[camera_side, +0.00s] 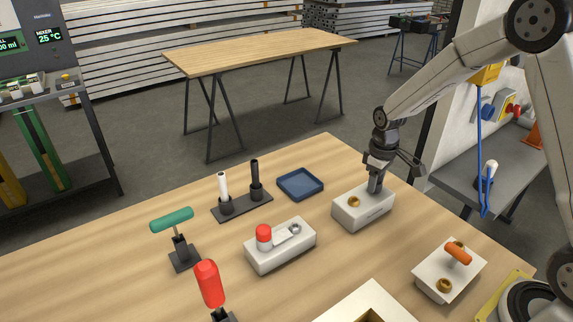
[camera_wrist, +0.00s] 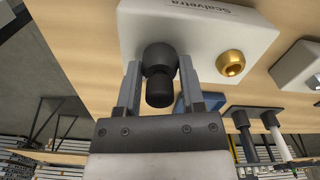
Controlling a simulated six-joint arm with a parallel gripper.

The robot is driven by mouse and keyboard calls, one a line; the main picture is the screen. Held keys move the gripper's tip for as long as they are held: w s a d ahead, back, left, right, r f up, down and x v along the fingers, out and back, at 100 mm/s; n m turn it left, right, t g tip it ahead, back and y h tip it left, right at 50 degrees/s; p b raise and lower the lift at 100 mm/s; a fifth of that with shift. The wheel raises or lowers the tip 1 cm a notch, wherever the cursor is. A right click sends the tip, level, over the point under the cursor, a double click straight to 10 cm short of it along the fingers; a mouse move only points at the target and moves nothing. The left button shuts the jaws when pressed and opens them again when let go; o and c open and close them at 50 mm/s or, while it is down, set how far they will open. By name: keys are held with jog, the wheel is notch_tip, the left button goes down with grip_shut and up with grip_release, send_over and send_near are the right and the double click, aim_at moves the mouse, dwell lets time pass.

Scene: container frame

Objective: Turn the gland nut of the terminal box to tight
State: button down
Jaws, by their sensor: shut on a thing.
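The white box (camera_side: 375,212) under my gripper carries a brass fitting (camera_side: 354,202) on its top; I take it for the terminal box. In the wrist view the white box (camera_wrist: 200,35) bears upside-down lettering, and the brass fitting (camera_wrist: 230,63) stands to the right. My gripper (camera_side: 375,186) points down onto the box top. In the wrist view its two fingers stand either side of a black, stepped round part (camera_wrist: 159,58), apparently the gland nut, and are shut on it. In the side view the fingers hide this part. No tightness mark is readable.
A box with a red knob (camera_side: 264,232) stands to the left, a blue tray (camera_side: 300,184) behind. A holder with a white and a black post (camera_side: 242,206) is farther left. Green (camera_side: 172,220) and red handles (camera_side: 209,284) stand in front-left. A box with an orange handle (camera_side: 458,254) is nearer right.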

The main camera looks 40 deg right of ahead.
jog(key=m, duration=1.3)
jog(key=shift+m, duration=0.3)
dwell(0.3)
jog(key=shift+c, duration=1)
grip_release()
jog(key=shift+r, duration=3.95)
